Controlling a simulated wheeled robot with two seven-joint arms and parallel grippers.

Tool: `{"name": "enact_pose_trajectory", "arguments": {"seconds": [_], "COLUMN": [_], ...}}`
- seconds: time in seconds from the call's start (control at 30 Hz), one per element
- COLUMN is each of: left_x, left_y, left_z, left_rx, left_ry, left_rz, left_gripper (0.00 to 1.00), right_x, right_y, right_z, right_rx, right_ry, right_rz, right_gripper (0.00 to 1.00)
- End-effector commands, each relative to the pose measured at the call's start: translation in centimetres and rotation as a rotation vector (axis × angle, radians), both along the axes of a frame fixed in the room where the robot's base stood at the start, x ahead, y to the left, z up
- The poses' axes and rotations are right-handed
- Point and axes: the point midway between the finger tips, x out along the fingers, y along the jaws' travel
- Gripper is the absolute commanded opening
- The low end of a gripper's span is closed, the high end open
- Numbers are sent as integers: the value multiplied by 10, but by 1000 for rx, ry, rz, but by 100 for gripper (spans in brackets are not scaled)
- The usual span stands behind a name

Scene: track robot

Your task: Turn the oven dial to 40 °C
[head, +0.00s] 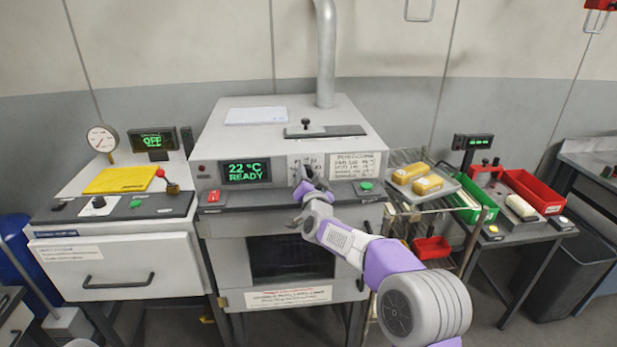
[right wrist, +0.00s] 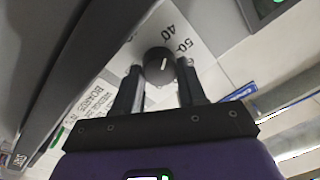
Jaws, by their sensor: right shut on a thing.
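The oven (head: 285,130) stands in the middle of the head view. Its green display (head: 246,172) reads 22 °C READY. My right gripper (head: 305,184) is at the oven's front panel, and it hides most of the dial there. In the right wrist view the black round dial (right wrist: 159,64) sits between the two fingertips of my right gripper (right wrist: 159,76), which is shut on it. The dial has a white pointer line. The printed marks 40 and 50 show on the white scale (right wrist: 178,32) beside it; I cannot tell the exact setting. My left gripper is not in view.
A green button (head: 365,186) and a red button (head: 213,197) flank the dial on the panel. A unit with a yellow pad (head: 121,180) stands left. A rack with yellow blocks (head: 428,185) and a table with a red bin (head: 532,191) stand right.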

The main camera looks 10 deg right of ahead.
Motion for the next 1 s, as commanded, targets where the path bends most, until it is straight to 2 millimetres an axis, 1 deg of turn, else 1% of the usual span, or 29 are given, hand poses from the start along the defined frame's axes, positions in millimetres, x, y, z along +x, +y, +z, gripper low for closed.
{"name": "enact_pose_trajectory", "arguments": {"seconds": [0.23,0.27,0.4,0.43,0.77,0.87,1.0], "left_x": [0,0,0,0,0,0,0], "left_y": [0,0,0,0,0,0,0], "left_z": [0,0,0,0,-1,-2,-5], "left_rx": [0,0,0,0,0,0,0], "left_ry": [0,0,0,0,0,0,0], "left_rz": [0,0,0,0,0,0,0], "left_gripper": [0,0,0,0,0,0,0], "right_x": [0,0,0,0,-2,-10,-28], "right_y": [0,0,0,0,0,1,3], "right_z": [-1,-1,-1,-1,0,-1,-2], "right_rx": [-4,-4,-3,-3,-1,-1,-1], "right_ry": [1,1,1,1,0,1,1], "right_rz": [0,0,0,0,0,0,2], "right_gripper": [10,42,64,66,66,66,66]}}
